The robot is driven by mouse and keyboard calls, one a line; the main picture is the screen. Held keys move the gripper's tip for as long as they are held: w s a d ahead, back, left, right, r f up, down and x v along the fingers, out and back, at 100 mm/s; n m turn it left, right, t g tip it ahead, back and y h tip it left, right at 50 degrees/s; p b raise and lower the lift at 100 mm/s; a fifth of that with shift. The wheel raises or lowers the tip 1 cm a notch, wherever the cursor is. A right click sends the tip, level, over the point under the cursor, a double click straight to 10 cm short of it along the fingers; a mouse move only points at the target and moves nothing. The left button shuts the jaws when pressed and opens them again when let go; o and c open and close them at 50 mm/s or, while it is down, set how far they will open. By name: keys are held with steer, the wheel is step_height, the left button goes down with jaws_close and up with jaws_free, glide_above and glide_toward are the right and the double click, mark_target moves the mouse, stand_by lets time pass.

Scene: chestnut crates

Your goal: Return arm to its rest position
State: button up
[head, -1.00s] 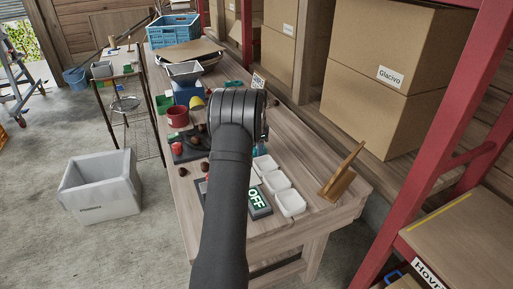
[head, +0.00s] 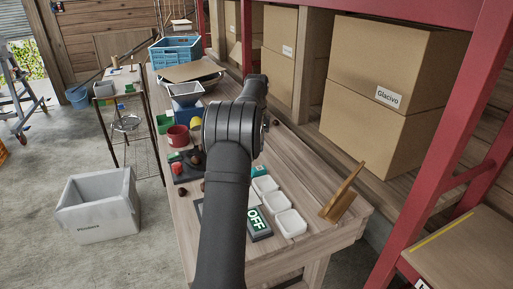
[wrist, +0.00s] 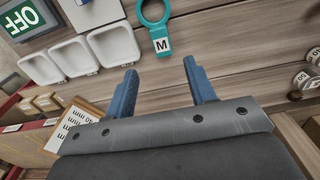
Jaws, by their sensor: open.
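My gripper (wrist: 158,80) shows in the wrist view with its two blue fingers spread apart and nothing between them. It hangs above the wooden workbench (head: 305,235). A teal ring with a white tag marked M (wrist: 155,20) lies on the bench, beyond the fingertips in that view. Several white trays (wrist: 114,45) lie to the left of the fingers. In the head view my dark arm reaches up the middle over the bench, and I cannot make out the fingers there. It hides part of the bench middle.
An OFF sign (head: 258,223) and white trays (head: 290,223) lie near the bench front. A wooden stand (head: 341,196) is at the right edge. Cardboard boxes (head: 385,95) line the right.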

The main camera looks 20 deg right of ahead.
steer(key=shift+f, duration=0.1)
step_height(320, 180, down, 12)
steer(key=shift+r, duration=1.9)
steer(key=shift+f, duration=0.1)
